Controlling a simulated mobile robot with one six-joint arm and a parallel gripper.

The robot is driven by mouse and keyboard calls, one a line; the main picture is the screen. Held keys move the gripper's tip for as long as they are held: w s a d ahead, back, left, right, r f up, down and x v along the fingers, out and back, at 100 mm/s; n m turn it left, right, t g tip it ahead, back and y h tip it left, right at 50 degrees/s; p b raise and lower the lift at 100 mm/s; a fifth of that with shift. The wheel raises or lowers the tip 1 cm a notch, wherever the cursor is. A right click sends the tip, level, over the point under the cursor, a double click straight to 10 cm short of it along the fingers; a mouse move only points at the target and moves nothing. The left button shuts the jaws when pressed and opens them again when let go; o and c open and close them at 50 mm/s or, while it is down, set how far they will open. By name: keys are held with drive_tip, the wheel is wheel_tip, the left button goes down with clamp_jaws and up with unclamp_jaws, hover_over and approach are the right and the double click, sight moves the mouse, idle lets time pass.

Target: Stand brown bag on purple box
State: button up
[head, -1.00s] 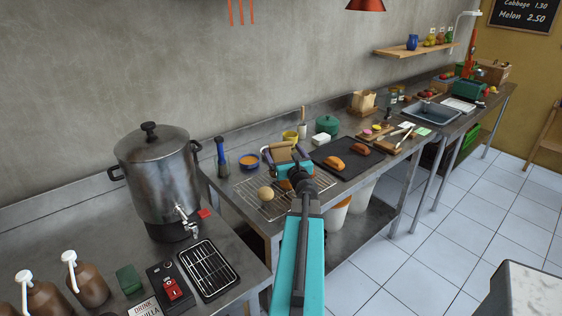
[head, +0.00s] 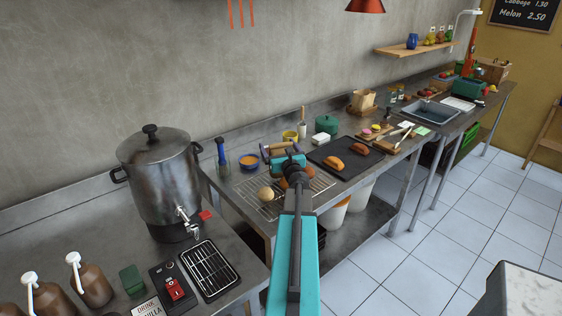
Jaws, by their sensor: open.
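My gripper (head: 283,148) is open above the back of the wire rack, well to the left of the bag. A tan object shows between or behind its fingers; I cannot tell which or what it is.
A wire rack (head: 250,198) with buns lies under my arm. A dark tray (head: 345,158) with loaves is to its right. A large metal urn (head: 158,185) stands left.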

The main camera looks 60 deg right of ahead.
idle(0.3)
drive_tip(key=c, duration=1.9)
drive_tip(key=shift+r, duration=0.2)
